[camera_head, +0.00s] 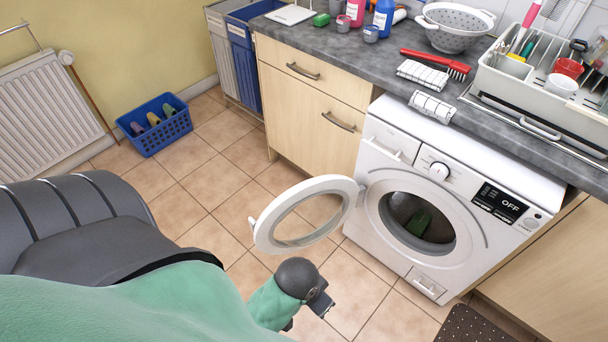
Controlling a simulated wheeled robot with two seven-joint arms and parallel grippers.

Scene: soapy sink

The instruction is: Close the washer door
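The white front-loading washer (392,242) stands under the counter on the right. Its round door (352,213) is wide open, swung out to the left of the drum opening, with clear glass in a white ring. A dark green item (418,222) shows inside the drum. My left gripper (322,305) is low in front of the door, just below and right of the door's lower rim, with no clear contact. Its fingers are small and dark, and their opening cannot be made out. My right gripper is not in view.
A grey counter (385,55) runs above the washer with a colander (453,27), red brush (435,64) and dish rack (525,92). A blue basket (155,138) sits on the floor near the radiator (45,115). A dark mat (470,328) lies bottom right. Tiled floor left of the door is clear.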

